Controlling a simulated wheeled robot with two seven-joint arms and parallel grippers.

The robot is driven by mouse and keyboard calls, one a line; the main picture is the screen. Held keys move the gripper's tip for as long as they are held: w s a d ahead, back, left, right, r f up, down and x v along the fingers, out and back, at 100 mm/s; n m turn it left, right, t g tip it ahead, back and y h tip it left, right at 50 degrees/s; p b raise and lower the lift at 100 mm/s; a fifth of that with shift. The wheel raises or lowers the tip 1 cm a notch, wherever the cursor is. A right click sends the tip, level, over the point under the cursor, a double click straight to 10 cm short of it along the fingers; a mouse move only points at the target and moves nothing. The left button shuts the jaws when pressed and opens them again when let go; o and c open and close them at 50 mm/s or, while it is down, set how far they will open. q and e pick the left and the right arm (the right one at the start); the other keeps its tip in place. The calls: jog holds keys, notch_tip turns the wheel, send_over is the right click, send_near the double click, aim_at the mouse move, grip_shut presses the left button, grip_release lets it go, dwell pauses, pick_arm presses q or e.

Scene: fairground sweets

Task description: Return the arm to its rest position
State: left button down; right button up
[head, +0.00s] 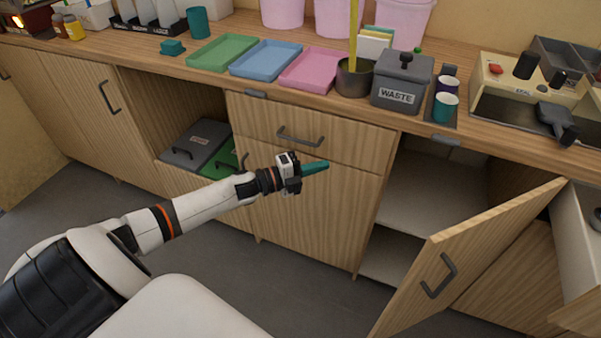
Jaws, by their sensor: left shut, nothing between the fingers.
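My left gripper (314,168) shows in the middle of the head view at the end of my white arm, which comes in from the lower left. Its teal fingers are shut with nothing between them. It appears in front of the drawer and cupboard fronts, below the countertop level. My right gripper is not in view.
A cupboard door (465,262) stands open at the right, and a drawer (588,240) juts out at the far right. The counter (225,82) holds green (222,52), blue (265,60) and pink (312,69) trays and a grey waste bin (401,84). Grey floor is clear below.

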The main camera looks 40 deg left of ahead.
pick_arm(q)
jog(key=shift+v, duration=2.4)
